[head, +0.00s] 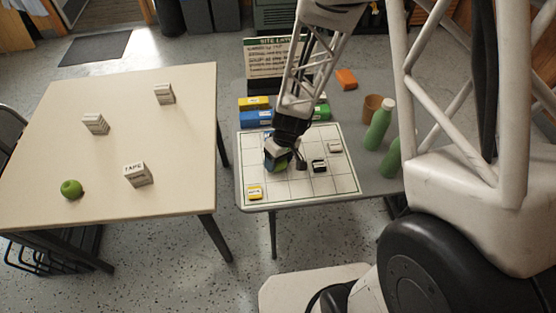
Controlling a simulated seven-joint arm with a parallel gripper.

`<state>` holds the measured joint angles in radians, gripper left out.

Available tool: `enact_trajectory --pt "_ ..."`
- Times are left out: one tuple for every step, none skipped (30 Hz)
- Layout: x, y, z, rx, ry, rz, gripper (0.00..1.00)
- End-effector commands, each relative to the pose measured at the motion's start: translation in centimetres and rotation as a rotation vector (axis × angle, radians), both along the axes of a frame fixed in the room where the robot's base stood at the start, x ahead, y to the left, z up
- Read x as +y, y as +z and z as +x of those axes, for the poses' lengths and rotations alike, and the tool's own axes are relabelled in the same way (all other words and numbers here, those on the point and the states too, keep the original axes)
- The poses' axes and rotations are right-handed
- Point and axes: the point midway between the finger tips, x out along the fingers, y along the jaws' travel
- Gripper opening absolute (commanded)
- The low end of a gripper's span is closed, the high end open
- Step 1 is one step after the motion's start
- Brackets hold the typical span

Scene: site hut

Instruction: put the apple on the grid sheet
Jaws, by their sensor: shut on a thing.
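The green apple (71,188) sits near the front left of the cream table, well apart from my gripper. The white grid sheet (335,187) lies on the grey table to the right, marked in squares. My gripper (278,160) is low over the left-middle part of the sheet. It is shut on a small blue and green thing, mostly hidden by the fingers. I cannot tell whether that thing touches the sheet.
A yellow block (255,193), a black block (319,165) and a grey-white block (335,146) lie on the sheet. Green bottles (379,125) and a brown cup (371,105) stand to its right. White boxes (138,175) stand on the cream table (110,120). A floor gap separates the tables.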

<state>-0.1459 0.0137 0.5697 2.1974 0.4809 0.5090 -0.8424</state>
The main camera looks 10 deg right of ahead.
Motion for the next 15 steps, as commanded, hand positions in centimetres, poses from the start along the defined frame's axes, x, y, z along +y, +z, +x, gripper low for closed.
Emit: enact_trajectory --pt "0.00 0.01 0.01 0.000 0.000 0.000 0.33" --pt "0.00 0.01 0.01 0.000 0.000 0.000 0.33" --pt "0.01 0.00 0.01 0.000 0.000 0.000 0.33" --pt "0.01 -0.04 0.01 0.000 0.000 0.000 0.33" --pt "0.00 -0.09 0.00 0.000 0.000 0.000 0.33" --pt "0.00 -0.17 0.00 0.000 0.000 0.000 0.33" --pt "0.00 -0.25 0.00 0.000 0.000 0.000 0.33" --pt "0.00 -0.31 0.00 0.000 0.000 0.000 0.33" --pt "0.00 -0.33 0.00 0.000 0.000 0.000 0.64" --pt "0.00 -0.32 0.00 0.000 0.000 0.000 0.68" --pt "0.00 -0.32 0.00 0.000 0.000 0.000 0.73" --pt "0.00 -0.32 0.00 0.000 0.000 0.000 0.79" --pt "0.00 -0.32 0.00 0.000 0.000 0.000 0.83" --pt "0.00 -0.32 0.00 0.000 0.000 0.000 0.86" --pt "0.00 -0.32 0.00 0.000 0.000 0.000 0.86"
